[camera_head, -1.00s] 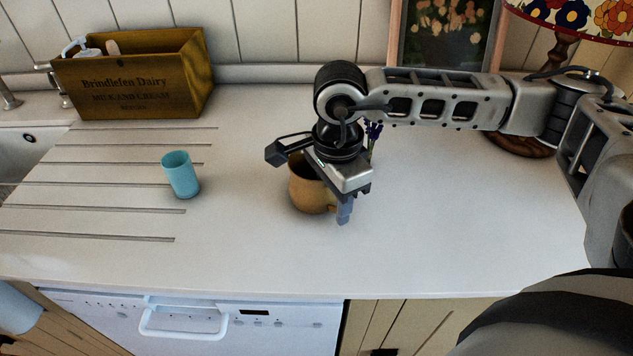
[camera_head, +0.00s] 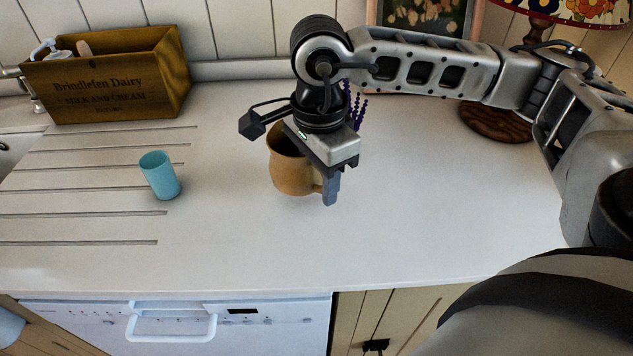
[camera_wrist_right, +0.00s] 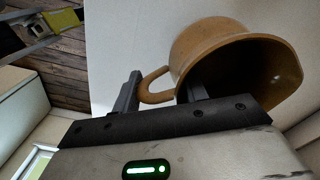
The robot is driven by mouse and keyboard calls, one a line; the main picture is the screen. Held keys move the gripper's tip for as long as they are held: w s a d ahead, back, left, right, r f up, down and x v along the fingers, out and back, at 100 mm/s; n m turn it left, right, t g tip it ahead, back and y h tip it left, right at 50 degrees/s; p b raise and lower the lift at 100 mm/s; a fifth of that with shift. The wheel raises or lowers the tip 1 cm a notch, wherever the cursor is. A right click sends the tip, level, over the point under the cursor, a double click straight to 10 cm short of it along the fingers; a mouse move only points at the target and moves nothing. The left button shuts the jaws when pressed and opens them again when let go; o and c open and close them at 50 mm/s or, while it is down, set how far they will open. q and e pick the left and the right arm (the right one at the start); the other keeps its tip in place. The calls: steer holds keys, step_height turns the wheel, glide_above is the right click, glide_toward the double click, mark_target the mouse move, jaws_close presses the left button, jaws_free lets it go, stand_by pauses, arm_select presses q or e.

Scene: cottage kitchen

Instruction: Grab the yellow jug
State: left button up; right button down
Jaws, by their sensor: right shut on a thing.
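The yellow-brown jug (camera_head: 288,172) is upright over the middle of the white worktop, and appears raised slightly above it. My right gripper (camera_head: 328,192) is at the jug's right side, where the handle is. In the right wrist view, the jug (camera_wrist_right: 225,50) shows its open mouth, and the gripper's (camera_wrist_right: 162,92) two fingers stand on either side of the handle, shut on it. Part of the jug's rim is hidden behind the gripper in the head view. My left gripper is not in view.
A turquoise cup (camera_head: 160,176) stands to the left on the grooved drainer. A wooden crate (camera_head: 110,85) with bottles is at the back left. The front worktop is clear.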

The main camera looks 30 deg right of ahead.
steer(key=s+a+r+b, duration=0.3)
steer(key=s+r, duration=0.5)
steer(key=s, duration=0.4)
steer(key=shift+a+r, duration=0.25)
steer(key=shift+a, duration=0.2)
steer(key=shift+s, duration=0.1)
stand_by(2.8)
